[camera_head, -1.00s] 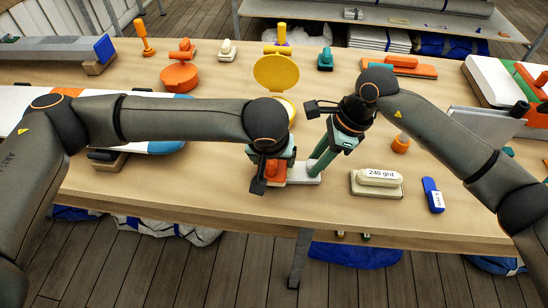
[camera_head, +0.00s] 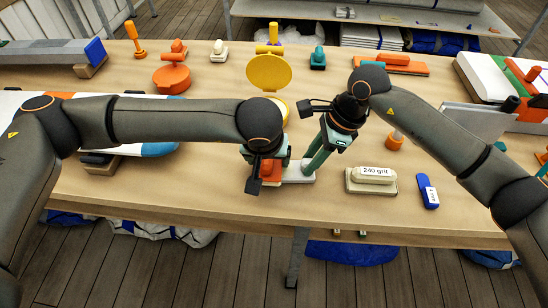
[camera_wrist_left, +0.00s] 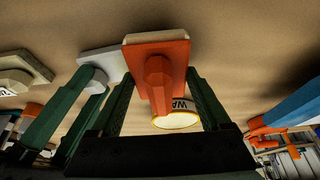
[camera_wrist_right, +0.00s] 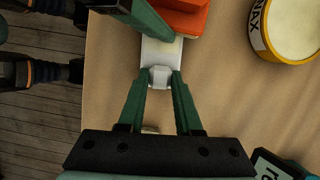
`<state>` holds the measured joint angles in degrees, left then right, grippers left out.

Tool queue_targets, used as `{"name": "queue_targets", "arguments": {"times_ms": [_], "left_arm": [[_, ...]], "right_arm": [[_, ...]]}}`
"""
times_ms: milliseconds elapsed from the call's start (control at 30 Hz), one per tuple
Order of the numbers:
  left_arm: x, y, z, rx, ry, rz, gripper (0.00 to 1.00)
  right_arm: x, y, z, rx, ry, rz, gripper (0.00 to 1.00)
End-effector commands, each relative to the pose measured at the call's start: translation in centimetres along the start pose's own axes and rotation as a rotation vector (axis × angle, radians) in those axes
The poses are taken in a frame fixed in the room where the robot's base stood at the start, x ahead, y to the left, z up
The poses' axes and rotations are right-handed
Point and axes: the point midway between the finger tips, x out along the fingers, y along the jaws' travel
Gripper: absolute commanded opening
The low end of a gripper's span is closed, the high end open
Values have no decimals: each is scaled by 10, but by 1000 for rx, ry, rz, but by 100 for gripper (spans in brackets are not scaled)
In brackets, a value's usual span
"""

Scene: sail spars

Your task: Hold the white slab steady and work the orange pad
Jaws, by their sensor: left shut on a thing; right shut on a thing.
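A small white slab (camera_head: 300,172) lies flat on the wooden table near its front edge. The orange pad (camera_head: 270,172), a block with a raised grip and a pale underside, is at the slab's left end. My left gripper (camera_head: 262,172) is shut on the orange pad's grip, which shows between its fingers in the left wrist view (camera_wrist_left: 157,75). My right gripper (camera_head: 318,160) is shut on a pale knob at the slab's right end, clear in the right wrist view (camera_wrist_right: 160,76). The pad covers part of the slab; its exact contact is hidden in the head view.
An open yellow wax tin (camera_head: 270,75) stands just behind the grippers. A cream 240 grit block (camera_head: 372,178) and a blue labelled piece (camera_head: 428,192) lie to the right. A white board with orange and blue bands (camera_head: 160,149) lies left, under my left arm.

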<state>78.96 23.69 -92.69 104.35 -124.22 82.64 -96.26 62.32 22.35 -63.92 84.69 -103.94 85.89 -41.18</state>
Motion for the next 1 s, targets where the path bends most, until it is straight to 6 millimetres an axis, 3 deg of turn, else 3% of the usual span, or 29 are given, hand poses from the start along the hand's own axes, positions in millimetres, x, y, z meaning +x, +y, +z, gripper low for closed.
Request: {"name": "queue_targets", "arguments": {"times_ms": [367, 733, 1000], "left_arm": [[-1, -2, 0, 1, -1, -1, 36], [-34, -2, -14, 1, 1, -1, 36], [-37, -2, -15, 1, -1, -1, 36]], "right_arm": [[0, 0, 0, 0, -1, 0, 0], [0, 0, 0, 0, -1, 0, 0], [0, 0, 0, 0, 0, 0, 0]]}}
